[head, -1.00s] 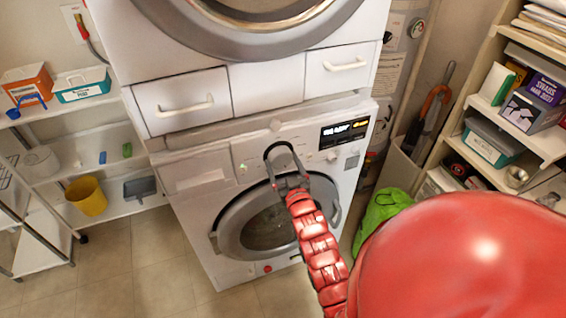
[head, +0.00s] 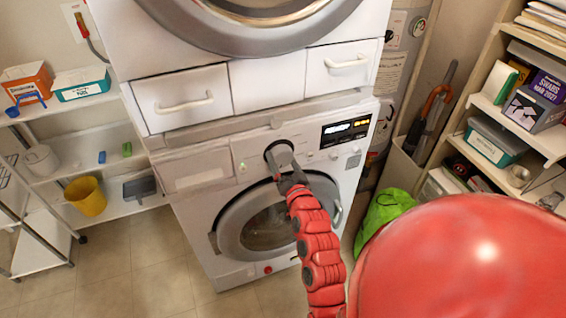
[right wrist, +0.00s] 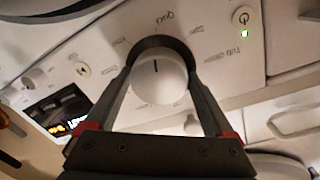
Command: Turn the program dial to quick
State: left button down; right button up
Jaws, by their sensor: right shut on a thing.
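The program dial (right wrist: 158,85) is a round white knob on the front panel of the lower white washer (head: 205,205). In the right wrist view its dark mark points up, close to a label that seems to read "Quick" (right wrist: 166,20). My right gripper (head: 279,155) is at the dial, its dark fingers on both sides of the knob (right wrist: 162,75) and shut on it. In the head view the gripper mostly hides the dial. My left gripper is not in view.
A lit display (head: 346,128) sits right of the dial, and a power button with a green light (right wrist: 241,16) is on the panel. A white drawer unit (head: 265,85) is above. Shelves stand left (head: 120,208) and right (head: 540,143). A green bag (head: 382,212) lies right of the washer.

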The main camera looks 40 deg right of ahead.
dwell(0.4)
jog(key=o, duration=1.1)
